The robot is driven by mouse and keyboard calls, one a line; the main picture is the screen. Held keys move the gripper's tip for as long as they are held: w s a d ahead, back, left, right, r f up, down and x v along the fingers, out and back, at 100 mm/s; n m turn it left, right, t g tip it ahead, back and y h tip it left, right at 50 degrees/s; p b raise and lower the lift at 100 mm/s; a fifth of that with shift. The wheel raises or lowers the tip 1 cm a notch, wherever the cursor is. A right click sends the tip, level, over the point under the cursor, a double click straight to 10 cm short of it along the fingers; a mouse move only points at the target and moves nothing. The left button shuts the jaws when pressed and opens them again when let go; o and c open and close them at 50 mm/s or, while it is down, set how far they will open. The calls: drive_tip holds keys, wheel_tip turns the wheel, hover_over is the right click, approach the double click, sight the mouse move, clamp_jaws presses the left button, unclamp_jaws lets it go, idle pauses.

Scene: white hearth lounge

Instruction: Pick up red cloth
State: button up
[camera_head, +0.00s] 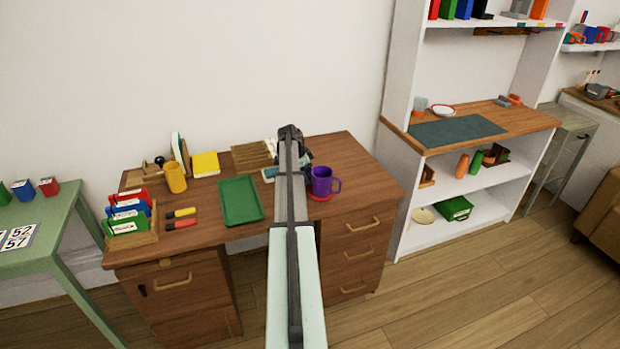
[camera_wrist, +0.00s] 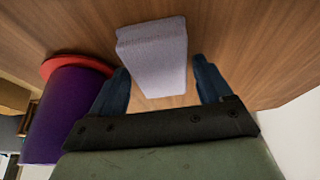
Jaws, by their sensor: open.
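No red cloth can be made out in either view. My gripper (camera_wrist: 162,76) is open in the wrist view, its two dark blue fingers apart on either side of the near end of a pale grey-lavender block (camera_wrist: 153,45). The block lies on the brown wooden desktop; whether the fingers touch it cannot be told. In the head view my gripper (camera_head: 291,134) is over the back right of the desk (camera_head: 347,160), and my arm hides what is beneath it. A flat round red piece (camera_head: 320,197) lies under the purple mug; it also shows in the wrist view (camera_wrist: 75,64).
The purple mug (camera_head: 322,180) stands close right of my arm, and left of the fingers in the wrist view (camera_wrist: 66,115). A green tray (camera_head: 240,200), yellow mug (camera_head: 175,178) and card rack (camera_head: 146,237) occupy the desk's left and middle. The desk's right end is clear.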

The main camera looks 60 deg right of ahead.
drive_tip(key=shift+f, duration=0.15)
idle(0.3)
drive_tip(key=c, duration=0.8)
wheel_tip(320, 180, up, 10)
drive_tip(key=shift+r, duration=0.25)
